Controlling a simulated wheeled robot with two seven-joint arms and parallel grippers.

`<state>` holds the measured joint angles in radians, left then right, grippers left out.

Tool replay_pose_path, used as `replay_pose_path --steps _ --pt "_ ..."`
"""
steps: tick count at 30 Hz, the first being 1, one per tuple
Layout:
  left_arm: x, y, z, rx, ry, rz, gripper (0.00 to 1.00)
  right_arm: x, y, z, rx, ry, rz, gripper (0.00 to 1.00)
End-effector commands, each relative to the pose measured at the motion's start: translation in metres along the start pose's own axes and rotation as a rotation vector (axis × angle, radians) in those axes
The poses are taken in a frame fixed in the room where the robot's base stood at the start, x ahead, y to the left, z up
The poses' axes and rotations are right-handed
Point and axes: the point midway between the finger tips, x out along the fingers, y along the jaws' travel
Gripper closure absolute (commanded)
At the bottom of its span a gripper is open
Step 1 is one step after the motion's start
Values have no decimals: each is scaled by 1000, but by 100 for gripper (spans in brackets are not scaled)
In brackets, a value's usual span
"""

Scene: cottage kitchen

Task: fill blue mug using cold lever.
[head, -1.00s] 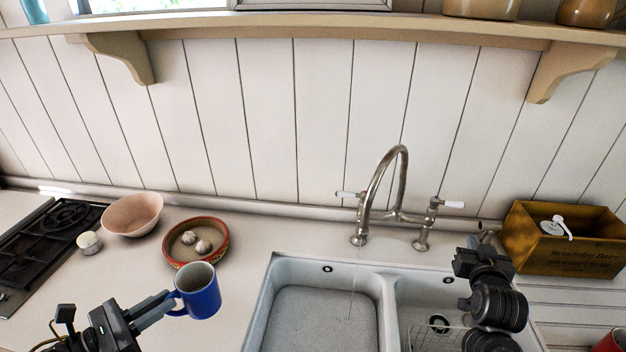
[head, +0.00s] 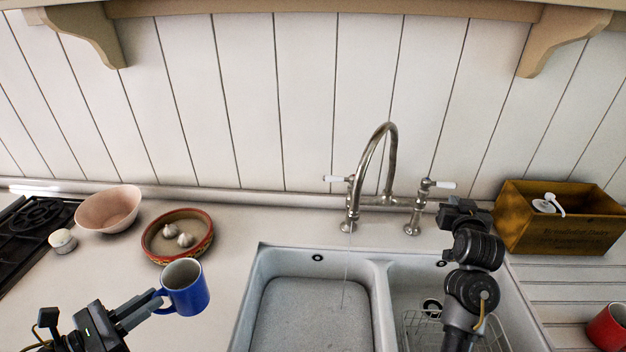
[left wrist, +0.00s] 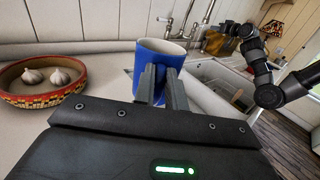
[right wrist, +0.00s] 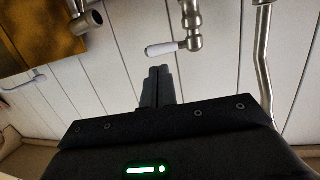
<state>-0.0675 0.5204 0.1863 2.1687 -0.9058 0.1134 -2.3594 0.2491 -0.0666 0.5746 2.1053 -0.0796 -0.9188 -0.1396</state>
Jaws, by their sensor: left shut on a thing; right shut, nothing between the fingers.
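The blue mug (head: 188,293) is held upright above the counter, left of the sink; it also shows in the left wrist view (left wrist: 158,47). My left gripper (head: 152,303) is shut on its handle side. The mug's inside looks pale and empty. The metal tap (head: 388,150) arches over the left basin, with a thin line like a water stream below its spout. It has a left lever (head: 335,179) and a right lever (head: 440,184), both white-handled. My right gripper (right wrist: 160,72) is shut and empty, just short of the right lever's white handle (right wrist: 162,49), apparently apart from it.
The sink (head: 305,320) has two basins; a wire rack (head: 415,325) is in the right one. A wooden crate (head: 560,235) and red mug (head: 608,327) are at right. A garlic dish (head: 160,252), pink bowl (head: 108,208) and hob (head: 25,235) are at left.

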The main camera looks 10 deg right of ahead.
Motion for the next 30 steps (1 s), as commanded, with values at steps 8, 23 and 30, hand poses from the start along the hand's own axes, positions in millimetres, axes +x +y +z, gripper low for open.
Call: replay_pose_path --steps 8,23,30 --pt "0 0 -35 2 -3 1 100 48 0 3 1 3 0 100" --pt "0 0 -44 2 -3 1 100 67 0 -1 0 1 0 100" --pt "0 0 -40 2 -3 1 100 74 2 -3 -2 0 0 100"
